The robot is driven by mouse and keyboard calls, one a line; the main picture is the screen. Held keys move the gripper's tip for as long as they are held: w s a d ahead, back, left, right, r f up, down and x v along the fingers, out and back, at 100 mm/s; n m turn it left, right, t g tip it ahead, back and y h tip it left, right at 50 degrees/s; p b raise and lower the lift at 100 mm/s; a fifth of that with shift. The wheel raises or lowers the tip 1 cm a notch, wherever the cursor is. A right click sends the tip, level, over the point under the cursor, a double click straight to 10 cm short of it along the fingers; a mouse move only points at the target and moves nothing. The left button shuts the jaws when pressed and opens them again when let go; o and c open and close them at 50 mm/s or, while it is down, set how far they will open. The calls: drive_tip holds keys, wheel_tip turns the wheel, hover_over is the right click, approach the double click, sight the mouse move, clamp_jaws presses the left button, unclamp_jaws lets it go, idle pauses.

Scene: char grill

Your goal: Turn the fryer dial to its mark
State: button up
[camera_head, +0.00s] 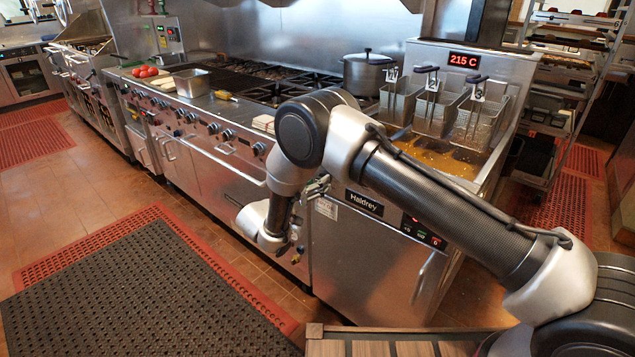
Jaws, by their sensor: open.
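The fryer (375,255) is a steel cabinet with a "Haldrey" badge, right of the range. Its red display (463,60) reads 215 C. A small dark control panel (423,231) with lit marks sits on its front. I cannot make out the dial or its mark; my arm covers part of the front. My gripper (304,208) is at the left edge of the fryer's front, partly hidden by my own wrist. It is open, and I see nothing held in it. Whether it touches the fryer cannot be told.
Several wire baskets (435,107) hang over the oil (440,158). A lidded pot (368,74) stands on the range, left of the fryer. A wheeled rack (560,110) stands at the right. A dark mat (140,290) covers the open floor at front left.

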drive_tip(key=shift+w+d, duration=0.35)
drive_tip(key=shift+w, duration=0.05)
drive_tip(key=c, duration=1)
drive_tip(key=shift+c, duration=0.2)
drive_tip(key=shift+n, duration=0.3)
